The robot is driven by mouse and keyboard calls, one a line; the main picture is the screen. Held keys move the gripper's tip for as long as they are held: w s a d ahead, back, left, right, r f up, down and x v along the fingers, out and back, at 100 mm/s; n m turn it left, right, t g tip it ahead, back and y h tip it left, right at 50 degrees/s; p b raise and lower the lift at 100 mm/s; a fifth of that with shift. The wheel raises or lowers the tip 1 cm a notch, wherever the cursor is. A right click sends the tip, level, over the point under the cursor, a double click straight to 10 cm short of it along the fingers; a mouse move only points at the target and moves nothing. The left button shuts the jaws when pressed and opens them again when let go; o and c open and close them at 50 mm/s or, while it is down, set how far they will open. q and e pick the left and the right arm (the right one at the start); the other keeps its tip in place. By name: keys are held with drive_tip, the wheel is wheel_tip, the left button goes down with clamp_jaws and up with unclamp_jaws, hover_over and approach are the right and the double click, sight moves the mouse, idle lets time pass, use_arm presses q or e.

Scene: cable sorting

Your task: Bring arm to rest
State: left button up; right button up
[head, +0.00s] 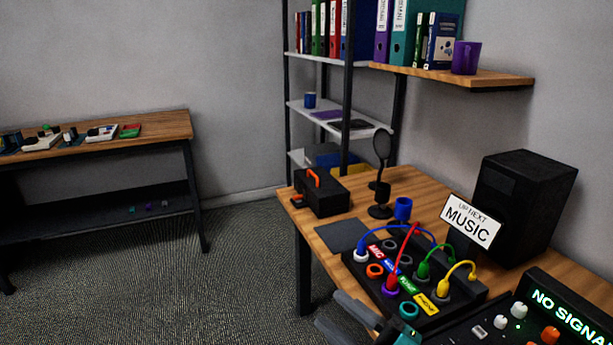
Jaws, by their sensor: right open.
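My right gripper (329,308) shows at the bottom of the head view, by the table's front edge. Its two grey fingers are apart and nothing shows between them. The rest of that arm is mostly out of view. The patch box (475,290) stands on the wooden table (425,188) just beyond and right of it. A blue cable (378,230), a red cable (403,255), a green cable (434,250) and a yellow cable (460,266) arch over the box. My left gripper is not in view.
A mixer (485,325) with a lit display is at the lower right. A black speaker (522,205), a music sign (470,220), a blue cup (403,208), a round-headed stand (382,150) and a black toolbox (322,193) stand on the table. Open floor (240,270) lies to the left.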

drive_tip(key=s+d+f+m+h, duration=0.4)
drive_tip(key=f+m, duration=0.2)
drive_tip(key=f, duration=0.1)
drive_tip(key=s+d+f+m+g+h, duration=0.1)
drive_tip(key=s+d+f+m+h, duration=0.2)
drive_tip(key=f, duration=0.5)
drive_tip(key=s+d+f+m+g+h, duration=0.1)
drive_tip(key=s+d+f+m+h, duration=0.3)
drive_tip(key=f+m+h, duration=0.3)
drive_tip(key=d+m, duration=0.1)
drive_tip(key=m, duration=0.1)
drive_tip(key=shift+s+d+f+m, duration=0.25)
drive_tip(key=shift+s+m, duration=0.05)
drive_tip(key=shift+m, duration=0.1)
